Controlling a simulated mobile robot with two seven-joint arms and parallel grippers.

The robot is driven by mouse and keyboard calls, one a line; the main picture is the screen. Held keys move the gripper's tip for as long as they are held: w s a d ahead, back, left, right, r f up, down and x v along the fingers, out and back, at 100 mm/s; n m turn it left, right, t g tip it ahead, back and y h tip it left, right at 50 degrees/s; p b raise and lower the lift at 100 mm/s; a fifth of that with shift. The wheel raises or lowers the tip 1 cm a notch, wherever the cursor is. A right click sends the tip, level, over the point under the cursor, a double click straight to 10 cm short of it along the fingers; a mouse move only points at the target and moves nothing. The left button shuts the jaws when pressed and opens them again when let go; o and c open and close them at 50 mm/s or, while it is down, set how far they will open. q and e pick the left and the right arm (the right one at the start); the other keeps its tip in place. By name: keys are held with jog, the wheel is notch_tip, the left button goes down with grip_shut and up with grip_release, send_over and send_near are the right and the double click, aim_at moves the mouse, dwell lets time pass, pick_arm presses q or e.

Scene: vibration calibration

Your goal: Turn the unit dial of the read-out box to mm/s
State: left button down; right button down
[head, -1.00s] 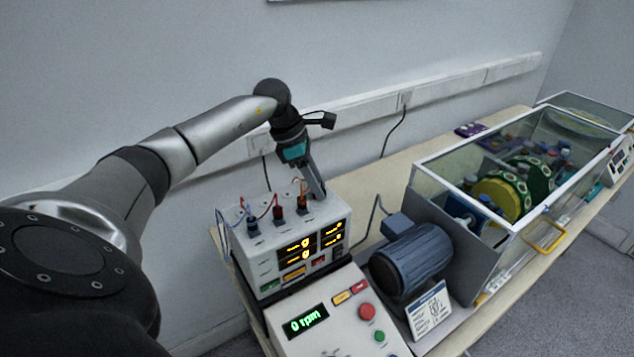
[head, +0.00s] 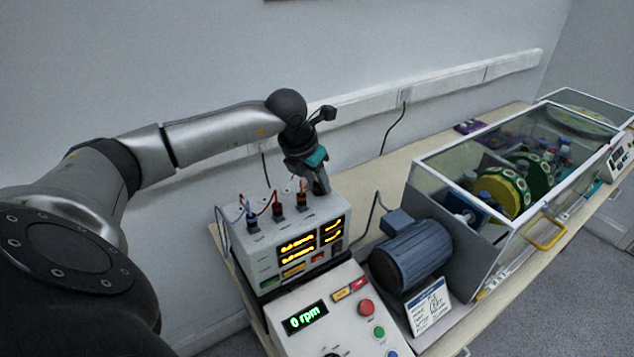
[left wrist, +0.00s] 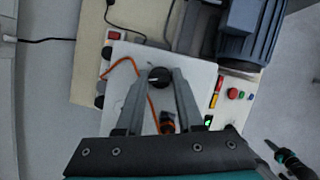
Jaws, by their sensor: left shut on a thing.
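The read-out box (head: 268,258) is a white unit with yellow lit displays (head: 297,247) on its front, standing on the bench. Several coloured plugs with cables stand in its top. The black unit dial (left wrist: 158,77) shows on the box top in the left wrist view, with a pale pointer line. My left gripper (head: 321,188) points down at the right end of the box top. In the left wrist view its fingers (left wrist: 160,80) sit on either side of the dial and are shut on it. In the head view the dial is hidden by the gripper.
A control panel (head: 330,318) reading 0 rpm stands in front of the box. A blue-grey motor (head: 412,258) and a clear-covered rig (head: 520,170) stand to the right. An orange cable (left wrist: 128,62) loops beside the dial.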

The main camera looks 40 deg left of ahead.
pick_arm(q)
jog(key=shift+d+n+y+b, duration=0.1)
jog(key=shift+n+y+b, duration=0.7)
jog(key=shift+n, duration=1.4)
jog(key=c, duration=0.5)
grip_release()
jog(key=shift+c, duration=0.2)
jog(key=shift+r, duration=0.1)
jog(key=v, duration=1.5)
jog(key=shift+w+b, duration=0.25)
jog(key=shift+b, duration=0.2)
jog(key=shift+d+r+g, duration=0.1)
jog(key=shift+g, duration=0.2)
